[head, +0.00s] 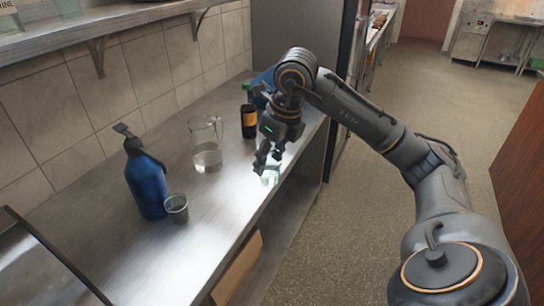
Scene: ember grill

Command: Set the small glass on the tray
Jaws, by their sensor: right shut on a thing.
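My right gripper (269,162) reaches over the steel counter from the right, pointing down. It is shut on a small clear glass (270,178) that shows pale just below the fingertips, near the counter's front edge. I cannot tell whether the glass touches the counter. A second, greyish cup (177,208) stands upright on the counter beside the blue bottle. I cannot make out a tray for certain. My left gripper is not in view.
The counter (215,240) carries a blue pump bottle (147,187), a clear pitcher (207,158) and a dark, yellow-labelled container (249,121). A dark-edged panel (45,270) fills the lower left. A shelf (110,20) runs above. Bare counter lies between the pitcher and front edge.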

